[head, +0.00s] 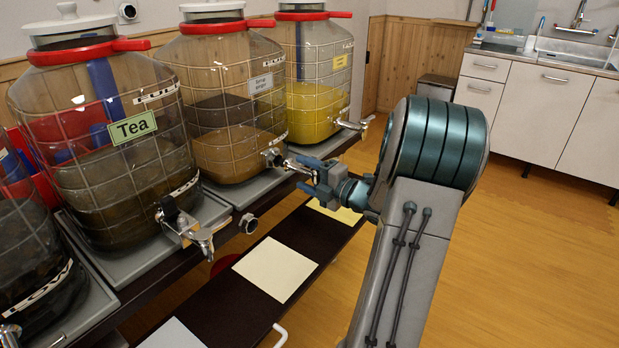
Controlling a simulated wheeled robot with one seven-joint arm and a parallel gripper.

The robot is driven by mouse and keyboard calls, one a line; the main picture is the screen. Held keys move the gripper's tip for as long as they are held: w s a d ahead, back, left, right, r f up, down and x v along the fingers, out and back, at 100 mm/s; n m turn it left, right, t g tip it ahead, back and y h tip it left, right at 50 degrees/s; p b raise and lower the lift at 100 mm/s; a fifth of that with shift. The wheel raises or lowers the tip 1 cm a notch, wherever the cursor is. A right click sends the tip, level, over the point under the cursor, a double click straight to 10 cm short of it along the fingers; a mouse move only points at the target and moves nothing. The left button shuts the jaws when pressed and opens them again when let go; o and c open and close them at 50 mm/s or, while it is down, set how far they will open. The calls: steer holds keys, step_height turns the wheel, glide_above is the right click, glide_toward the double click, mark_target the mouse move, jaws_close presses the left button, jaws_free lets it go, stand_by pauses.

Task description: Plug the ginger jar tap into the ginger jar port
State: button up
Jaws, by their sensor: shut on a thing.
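The ginger jar (225,95) is the middle large glass jar, with brownish liquid and a small grey label that seems to read ginger. Its port (271,156) is a dark and chrome fitting low on its right front side. My gripper (314,178) is shut on the chrome ginger jar tap (296,165), just right of the port. The tap points toward the port and its end is very close to it. I cannot tell whether they touch or whether the tap is inside. The gripper fingers hide part of the tap.
The tea jar (120,185) at left and the yellow jar (318,105) behind have taps (190,232) sticking out. Pale sheets (275,269) lie on the lower dark shelf. The wooden floor (530,260) at right is clear.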

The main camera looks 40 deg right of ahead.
mark_target(286, 167)
steer(key=shift+b+x, duration=0.65)
steer(key=shift+x, duration=0.85)
stand_by(0.3)
steer(key=o, duration=1.3)
steer(key=c, duration=0.7)
steer(key=shift+f+b, duration=0.1)
steer(key=shift+b, duration=0.25)
steer(key=o, duration=1)
steer(key=shift+s, duration=0.15)
